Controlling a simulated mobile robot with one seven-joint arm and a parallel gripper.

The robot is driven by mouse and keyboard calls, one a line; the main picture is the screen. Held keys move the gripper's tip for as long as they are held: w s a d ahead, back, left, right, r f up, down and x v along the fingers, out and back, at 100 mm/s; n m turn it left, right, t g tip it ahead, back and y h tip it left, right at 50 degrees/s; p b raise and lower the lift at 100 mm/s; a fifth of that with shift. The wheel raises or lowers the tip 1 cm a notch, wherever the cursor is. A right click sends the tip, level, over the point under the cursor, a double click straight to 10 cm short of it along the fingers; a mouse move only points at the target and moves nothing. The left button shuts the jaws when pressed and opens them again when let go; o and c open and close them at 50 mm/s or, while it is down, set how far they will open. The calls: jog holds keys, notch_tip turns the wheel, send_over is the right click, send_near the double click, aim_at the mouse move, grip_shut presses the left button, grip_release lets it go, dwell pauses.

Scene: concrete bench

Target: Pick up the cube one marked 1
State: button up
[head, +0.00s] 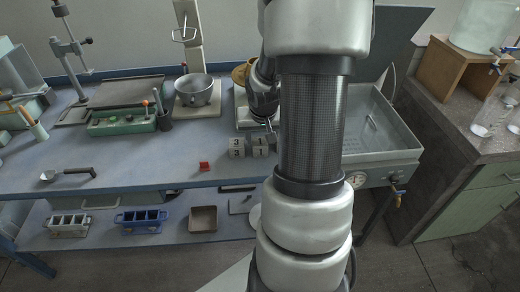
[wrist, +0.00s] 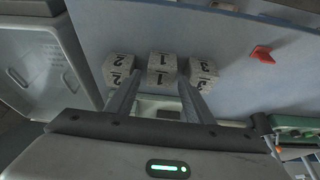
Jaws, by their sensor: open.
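The cube marked 1 (wrist: 162,64) is grey with dark numerals and sits in the middle of a row of three in the wrist view. A cube marked 2 (wrist: 119,66) is to its left and a cube marked 3 (wrist: 203,72) to its right. My gripper (wrist: 160,76) is open, its two fingers reaching toward the cube marked 1, one on each side in the picture; contact cannot be told. In the head view the cubes marked 3 (head: 237,147) and 1 (head: 260,148) show on the bench, while my arm hides much of the gripper.
A red piece (head: 204,167) lies left of the cubes. A grey metal basin (head: 380,135) is to the right. The bench front left of the red piece is mostly clear.

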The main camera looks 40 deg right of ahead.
aim_at(260, 142)
jog(key=b+x, duration=0.1)
jog(key=x, duration=0.4)
jog(key=shift+w, duration=0.25)
jog(key=shift+r, duration=0.1)
jog(key=c, duration=1)
